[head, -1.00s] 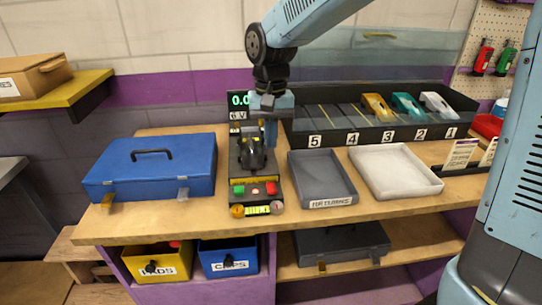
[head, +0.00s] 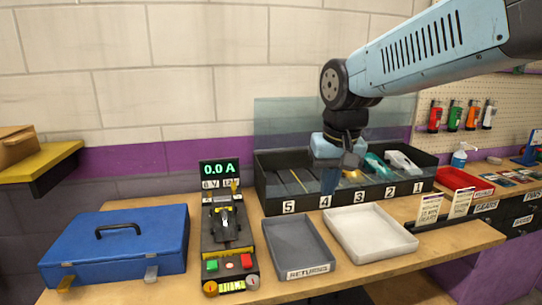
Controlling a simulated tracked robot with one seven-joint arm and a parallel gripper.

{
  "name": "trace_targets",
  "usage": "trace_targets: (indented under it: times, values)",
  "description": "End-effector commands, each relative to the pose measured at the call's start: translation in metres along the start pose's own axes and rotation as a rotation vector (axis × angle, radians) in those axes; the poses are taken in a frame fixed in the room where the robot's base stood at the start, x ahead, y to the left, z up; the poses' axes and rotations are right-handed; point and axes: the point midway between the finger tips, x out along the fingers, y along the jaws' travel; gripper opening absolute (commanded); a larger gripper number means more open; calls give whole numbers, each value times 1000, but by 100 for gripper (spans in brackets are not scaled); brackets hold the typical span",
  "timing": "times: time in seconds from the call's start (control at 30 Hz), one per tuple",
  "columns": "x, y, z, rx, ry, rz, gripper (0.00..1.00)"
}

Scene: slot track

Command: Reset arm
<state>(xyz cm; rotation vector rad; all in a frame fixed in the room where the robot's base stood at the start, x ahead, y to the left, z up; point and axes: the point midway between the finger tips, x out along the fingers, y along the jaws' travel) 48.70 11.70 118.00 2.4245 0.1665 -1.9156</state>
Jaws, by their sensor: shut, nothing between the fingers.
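My arm reaches in from the upper right of the head view.
A grey RETURNS tray (head: 298,246) and a white tray (head: 371,235) lie on the bench in front. A closed blue case (head: 120,245) is at left. Label cards (head: 428,208), a red bin (head: 463,181) and a sanitizer bottle (head: 459,156) are at right. A clear panel stands behind the slots.

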Motion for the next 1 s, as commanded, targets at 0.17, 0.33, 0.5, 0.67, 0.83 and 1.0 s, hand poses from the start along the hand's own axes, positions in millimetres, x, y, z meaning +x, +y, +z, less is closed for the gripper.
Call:
trace_targets:
  times: [0.17,0.33,0.5,0.67,0.83,1.0]
  values:
    - [-14,42,31,38,86,15,0]
    - [-22,74,63,67,164,34,0]
    - [-24,94,90,88,223,55,0]
    - [-24,104,103,96,253,66,0]
    - [-24,106,106,96,258,69,0]
    - [-24,106,106,96,258,69,0]
